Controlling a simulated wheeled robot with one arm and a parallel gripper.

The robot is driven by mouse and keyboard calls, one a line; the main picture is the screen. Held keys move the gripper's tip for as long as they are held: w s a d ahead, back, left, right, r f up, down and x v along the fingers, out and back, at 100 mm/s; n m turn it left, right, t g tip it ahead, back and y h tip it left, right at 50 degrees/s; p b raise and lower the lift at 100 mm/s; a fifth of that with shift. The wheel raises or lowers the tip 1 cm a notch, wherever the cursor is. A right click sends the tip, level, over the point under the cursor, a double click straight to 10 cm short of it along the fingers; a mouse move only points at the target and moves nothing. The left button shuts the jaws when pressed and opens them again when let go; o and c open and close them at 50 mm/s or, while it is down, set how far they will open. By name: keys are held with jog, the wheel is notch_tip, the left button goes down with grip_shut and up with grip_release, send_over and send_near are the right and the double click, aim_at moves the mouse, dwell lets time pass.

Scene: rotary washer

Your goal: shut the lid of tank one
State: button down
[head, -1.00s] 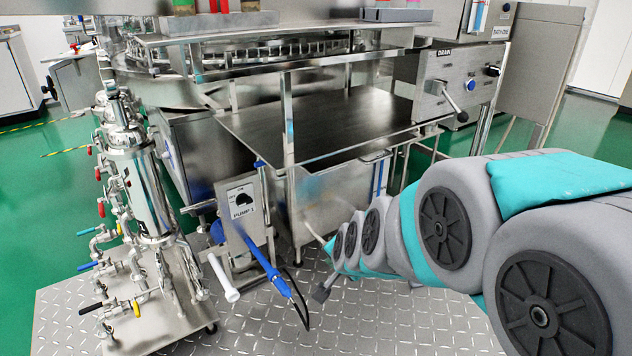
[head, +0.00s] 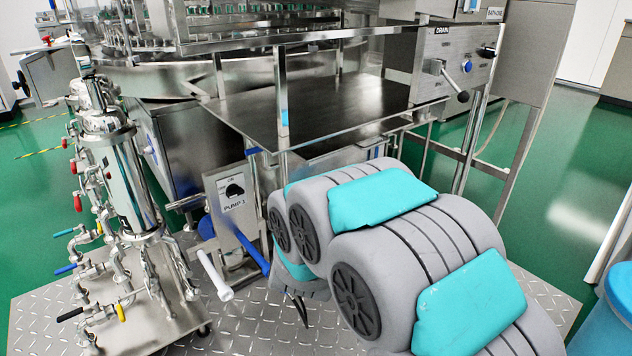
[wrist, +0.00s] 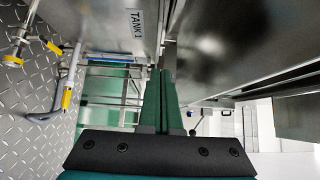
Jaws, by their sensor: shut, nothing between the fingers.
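In the wrist view a steel wall marked "TANK 1" (wrist: 118,22) stands at the upper left, close beside my fingers. My gripper (wrist: 162,74) is shut and empty, its dark green fingers together, pointing into the gap between this wall and a broad steel surface (wrist: 215,45) on the right. I cannot tell whether that surface is the lid, or how the lid stands. Whether the fingers touch either surface is unclear.
A wheeled filter unit (head: 122,180) with several valves is further left. The drain panel (head: 458,62) is at upper right. Hoses and yellow fittings (wrist: 66,98) lie left in the wrist view.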

aim_at(296, 154)
jog(key=shift+w+a, duration=0.15)
jog(key=shift+w, duration=1.85)
jog(key=shift+w+a, duration=0.2)
jog(key=shift+w, duration=1.75)
jog(key=shift+w+a, duration=0.15)
jog(key=shift+w, duration=1.85)
jog(key=shift+w+a, duration=0.35)
jog(key=w+a, duration=0.1)
jog(key=w, duration=0.1)
jog(key=w+a+p, duration=0.1)
jog(key=w+a, duration=0.2)
jog(key=w, duration=0.1)
jog(key=shift+w+a+p, duration=0.2)
jog(key=shift+p, duration=0.1)
